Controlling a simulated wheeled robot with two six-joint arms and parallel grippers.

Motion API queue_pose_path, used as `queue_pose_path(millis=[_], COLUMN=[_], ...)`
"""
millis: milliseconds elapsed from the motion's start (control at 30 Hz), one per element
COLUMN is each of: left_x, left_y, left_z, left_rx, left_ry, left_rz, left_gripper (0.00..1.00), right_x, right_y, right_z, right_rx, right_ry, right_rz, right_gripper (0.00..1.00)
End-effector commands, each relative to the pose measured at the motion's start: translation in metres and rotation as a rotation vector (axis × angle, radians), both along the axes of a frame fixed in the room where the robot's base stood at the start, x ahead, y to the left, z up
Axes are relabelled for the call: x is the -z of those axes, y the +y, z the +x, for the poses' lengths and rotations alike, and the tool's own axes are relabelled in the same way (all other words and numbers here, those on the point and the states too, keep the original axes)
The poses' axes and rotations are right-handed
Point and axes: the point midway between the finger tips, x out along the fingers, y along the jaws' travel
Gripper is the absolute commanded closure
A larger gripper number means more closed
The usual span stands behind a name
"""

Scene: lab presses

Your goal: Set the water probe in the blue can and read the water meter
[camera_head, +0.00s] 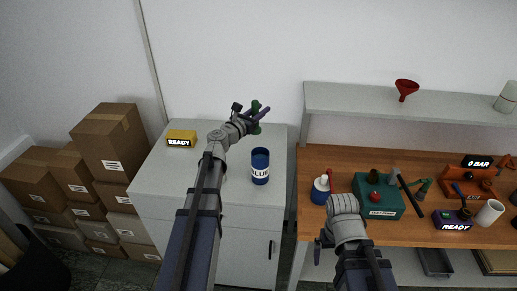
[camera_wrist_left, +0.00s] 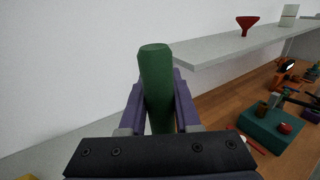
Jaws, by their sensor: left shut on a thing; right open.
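The blue can (camera_head: 260,168), lettered BLUE, stands upright on the grey cabinet. My left gripper (camera_head: 260,113) is shut on a green cylinder, apparently the water probe (camera_head: 255,128), and holds it behind and above the can. In the left wrist view, the probe (camera_wrist_left: 157,80) stands between the purple fingers; its lower end is hidden. A yellow box (camera_head: 181,137) with a READY display, apparently the water meter, sits at the cabinet's back left. My right gripper (camera_head: 320,243) is partly hidden by its wrist, open, in front of the wooden bench.
The wooden bench (camera_head: 422,163) on the right holds a blue-and-white bottle (camera_head: 320,191), a green press (camera_head: 379,200), a purple READY device (camera_head: 452,220) and a white cup (camera_head: 489,212). A shelf (camera_head: 350,99) with a red funnel (camera_head: 406,89) overhangs it. Boxes (camera_head: 108,140) stand left.

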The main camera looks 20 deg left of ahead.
Motion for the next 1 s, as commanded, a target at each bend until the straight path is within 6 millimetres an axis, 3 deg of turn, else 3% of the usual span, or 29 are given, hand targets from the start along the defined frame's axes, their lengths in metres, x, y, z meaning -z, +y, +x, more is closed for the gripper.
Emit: queue_pose_path(millis=[100,367,800,1000], left_x=[-0.003,0.002,0.060,0.060], left_y=[-0.016,-0.020,-0.019,-0.019], left_z=[0.003,0.004,0.004,0.004], left_rx=[0.035,0.043,0.042,0.042], left_ry=[0.000,0.000,0.000,0.000], left_rz=[0.000,0.000,0.000,0.000], left_gripper=[1.00,1.00,1.00,1.00], right_x=[-0.004,0.002,0.060,0.060], right_y=[0.000,0.000,0.000,0.000], right_z=[0.000,0.000,0.000,0.000], right_rx=[0.001,0.000,-0.011,-0.010], right_ry=[0.000,0.000,0.001,0.000], right_rz=[0.000,0.000,-0.002,-0.002], right_gripper=[0.00,0.00,0.00,0.00])
